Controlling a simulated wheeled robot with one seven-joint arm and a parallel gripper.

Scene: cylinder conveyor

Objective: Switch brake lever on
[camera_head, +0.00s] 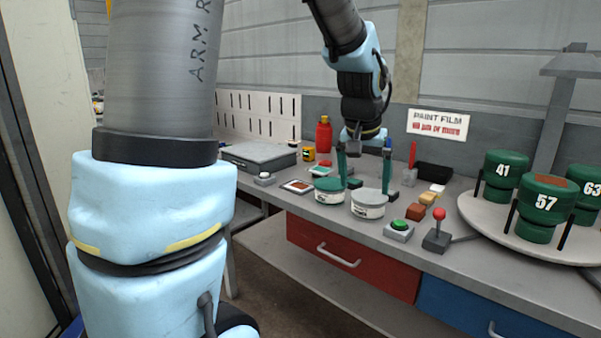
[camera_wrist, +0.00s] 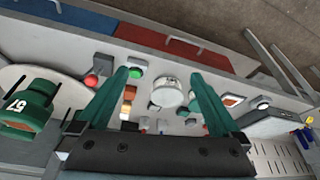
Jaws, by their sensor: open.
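A small lever with a red ball knob (camera_head: 438,214) stands on a dark grey base (camera_head: 436,240) near the bench's front edge. Its red knob also shows at the upper left of the wrist view (camera_wrist: 91,79). A second upright red handle (camera_head: 412,154) rises from a base further back; no label shows which one is the brake lever. My gripper (camera_head: 363,182) has green fingers spread wide and pointing down, above the bench and left of both levers. In the wrist view the open fingers (camera_wrist: 159,76) hold nothing.
A green button box (camera_head: 399,230) sits just left of the ball-knob lever. Round tins (camera_head: 368,204) lie below my gripper. Several small blocks (camera_head: 416,211) are nearby. A round turntable (camera_head: 485,219) with green numbered cylinders (camera_head: 540,208) stands at the right.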

